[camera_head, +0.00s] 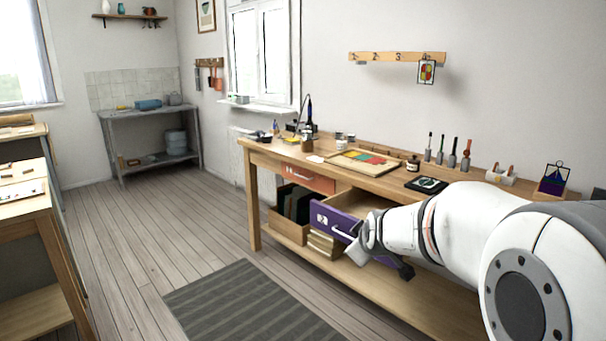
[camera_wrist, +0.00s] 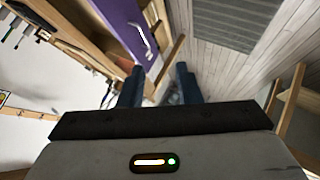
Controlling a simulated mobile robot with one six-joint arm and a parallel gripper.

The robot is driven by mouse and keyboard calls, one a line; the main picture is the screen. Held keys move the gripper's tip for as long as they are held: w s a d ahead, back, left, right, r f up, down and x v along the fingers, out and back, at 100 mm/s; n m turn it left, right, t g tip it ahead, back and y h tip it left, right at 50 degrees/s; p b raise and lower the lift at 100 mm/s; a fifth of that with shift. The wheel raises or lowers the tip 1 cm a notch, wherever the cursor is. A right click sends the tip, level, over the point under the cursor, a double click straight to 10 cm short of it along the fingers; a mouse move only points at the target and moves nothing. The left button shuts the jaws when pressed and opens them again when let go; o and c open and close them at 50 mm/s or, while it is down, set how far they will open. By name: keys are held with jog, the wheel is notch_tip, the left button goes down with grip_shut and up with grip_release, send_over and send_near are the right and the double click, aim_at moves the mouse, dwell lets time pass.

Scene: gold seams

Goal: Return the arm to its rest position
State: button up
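My arm reaches in from the right of the head view, its wrist in front of the workbench (camera_head: 262,160). In the wrist view my gripper (camera_wrist: 158,76) shows two dark blue fingers spread apart, with nothing held between them. The purple drawer (camera_head: 322,218) of the workbench stands pulled out, close to my wrist. Its pale bar handle (camera_head: 341,230) is partly beside my wrist. In the wrist view the purple drawer front (camera_wrist: 122,22) and its handle (camera_wrist: 145,42) lie beyond the fingertips, apart from them. The fingertips are hard to make out in the head view.
The orange drawer (camera_head: 305,178) looks shut. A striped grey rug (camera_head: 248,305) lies on the floor. Another wooden table (camera_head: 25,195) stands at left, with open floor between.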

jog(key=s+r+m+g+p, duration=0.2)
jog(key=s+r+m+p, duration=0.1)
jog(key=s, duration=0.7)
jog(key=s+r+m+g+p, duration=0.3)
jog(key=s+r+p, duration=0.2)
jog(key=s, duration=0.5)
jog(key=s+r+m+g+p, duration=0.2)
jog(key=s+r+p, duration=0.2)
jog(key=s+p, duration=0.3)
jog(key=s, duration=0.3)
jog(key=shift+d+m, duration=0.4)
